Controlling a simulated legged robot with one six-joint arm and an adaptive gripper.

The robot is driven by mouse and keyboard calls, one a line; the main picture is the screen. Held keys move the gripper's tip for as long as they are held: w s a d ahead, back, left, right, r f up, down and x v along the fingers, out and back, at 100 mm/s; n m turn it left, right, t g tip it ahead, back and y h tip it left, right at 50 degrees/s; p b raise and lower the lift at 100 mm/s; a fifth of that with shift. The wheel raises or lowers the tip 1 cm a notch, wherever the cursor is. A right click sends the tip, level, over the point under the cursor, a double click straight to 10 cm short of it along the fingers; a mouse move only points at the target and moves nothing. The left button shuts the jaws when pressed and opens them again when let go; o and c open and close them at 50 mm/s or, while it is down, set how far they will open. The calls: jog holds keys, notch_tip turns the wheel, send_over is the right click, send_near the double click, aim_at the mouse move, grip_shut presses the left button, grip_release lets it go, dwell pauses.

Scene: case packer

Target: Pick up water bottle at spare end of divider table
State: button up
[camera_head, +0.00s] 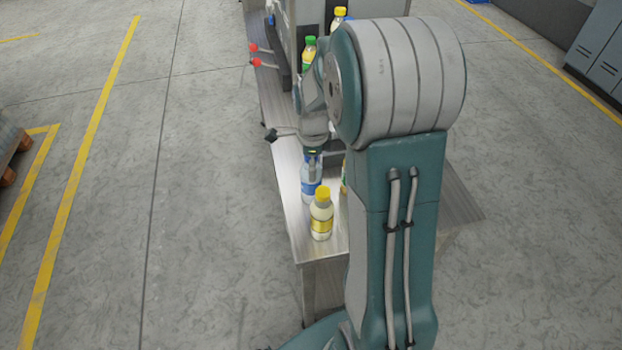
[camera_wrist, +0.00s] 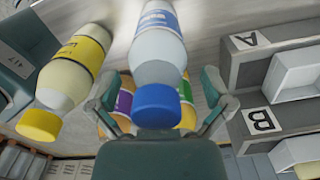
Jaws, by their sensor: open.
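The water bottle, with a clear body, blue label and blue cap, stands on the near end of the metal table (camera_head: 308,247). In the head view its blue label (camera_head: 309,188) shows below my gripper (camera_head: 312,165), which hides its top. In the wrist view the bottle (camera_wrist: 158,50) appears cap-down in the middle, between the spread fingers of my gripper (camera_wrist: 160,93). The fingers are open on either side of its cap and shoulder, and no grip shows.
A yellow-capped bottle (camera_head: 321,217) stands close beside the water bottle, nearer the table's front edge. Purple-labelled (camera_wrist: 124,102) and green-labelled (camera_wrist: 187,100) orange bottles stand just behind it. A grey divider (camera_wrist: 245,90) marked A and B is at right in the wrist view.

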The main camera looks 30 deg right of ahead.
jog(key=shift+f, duration=0.25)
jog(key=shift+a, duration=0.15)
jog(key=c, duration=0.3)
jog(key=shift+a, duration=0.15)
jog(key=c, duration=0.5)
jog(key=shift+a, duration=0.1)
jog(key=c, duration=0.4)
